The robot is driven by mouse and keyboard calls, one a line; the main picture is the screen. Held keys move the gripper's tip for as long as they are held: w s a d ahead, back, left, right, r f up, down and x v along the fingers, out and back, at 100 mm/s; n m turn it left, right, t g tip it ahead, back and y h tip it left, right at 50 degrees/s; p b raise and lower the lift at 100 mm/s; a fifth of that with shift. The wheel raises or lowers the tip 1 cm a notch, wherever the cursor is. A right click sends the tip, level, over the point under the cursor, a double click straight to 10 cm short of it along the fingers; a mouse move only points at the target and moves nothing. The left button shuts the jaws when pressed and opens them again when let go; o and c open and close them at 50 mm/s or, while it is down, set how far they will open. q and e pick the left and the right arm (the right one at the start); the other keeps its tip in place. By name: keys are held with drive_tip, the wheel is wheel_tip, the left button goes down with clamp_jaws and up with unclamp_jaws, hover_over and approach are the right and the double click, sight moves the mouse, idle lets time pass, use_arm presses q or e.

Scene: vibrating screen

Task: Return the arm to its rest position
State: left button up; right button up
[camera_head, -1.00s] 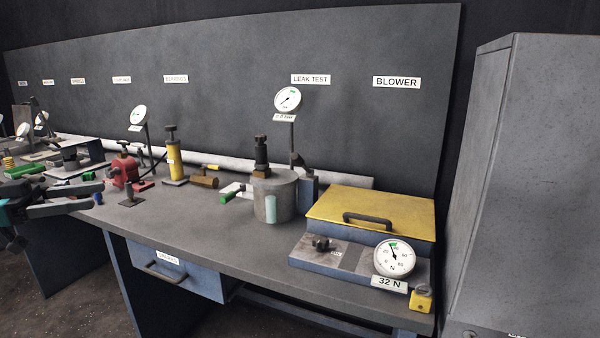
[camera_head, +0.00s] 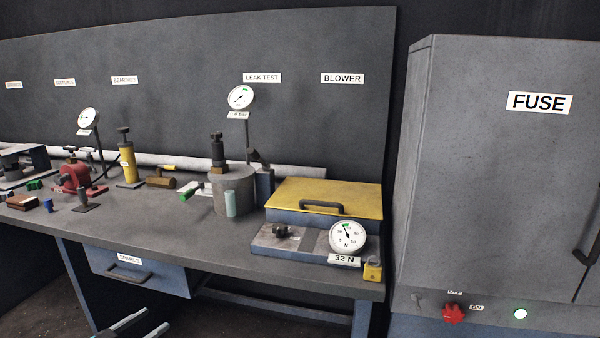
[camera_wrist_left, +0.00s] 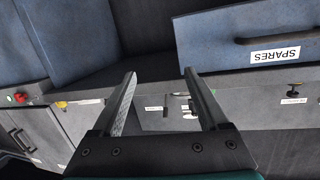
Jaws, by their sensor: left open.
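My left gripper (camera_head: 140,325) shows at the bottom edge of the head view, low in front of the bench and below the drawer labelled SPARES (camera_head: 140,272). In the left wrist view its two fingers (camera_wrist_left: 168,100) are apart with nothing between them. The SPARES drawer (camera_wrist_left: 250,38) also shows upside down at the upper right there. The rest of the left arm is out of the head view. My right gripper is not in view.
The bench (camera_head: 230,248) carries a red pump (camera_head: 75,177), a yellow cylinder (camera_head: 128,162), a grey pot (camera_head: 233,190) and a yellow-lidded box (camera_head: 325,196). A grey FUSE cabinet (camera_head: 490,190) stands at the right. The floor below the bench is open.

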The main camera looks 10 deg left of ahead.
use_arm(q)
drive_tip(key=s+d+f+n+g+y, duration=0.1)
drive_tip(key=s+d+f+g+y, duration=0.3)
drive_tip(key=s+f, duration=0.7)
drive_tip(key=s+d+f+n+g+y, duration=0.15)
drive_tip(key=s+d+f, duration=0.5)
drive_tip(key=f, duration=0.85)
drive_tip(key=s+d+f+g, duration=0.2)
drive_tip(key=s+d+f, duration=0.1)
drive_tip(key=s, duration=0.6)
drive_tip(key=s+d+f+g, duration=0.3)
drive_tip(key=s+d, duration=0.2)
drive_tip(key=s, duration=0.3)
drive_tip(key=s+d+f+g, duration=0.3)
drive_tip(key=s+d, duration=0.1)
drive_tip(key=s, duration=0.5)
drive_tip(key=shift+s+f+h, duration=0.3)
drive_tip(key=shift+h, duration=0.05)
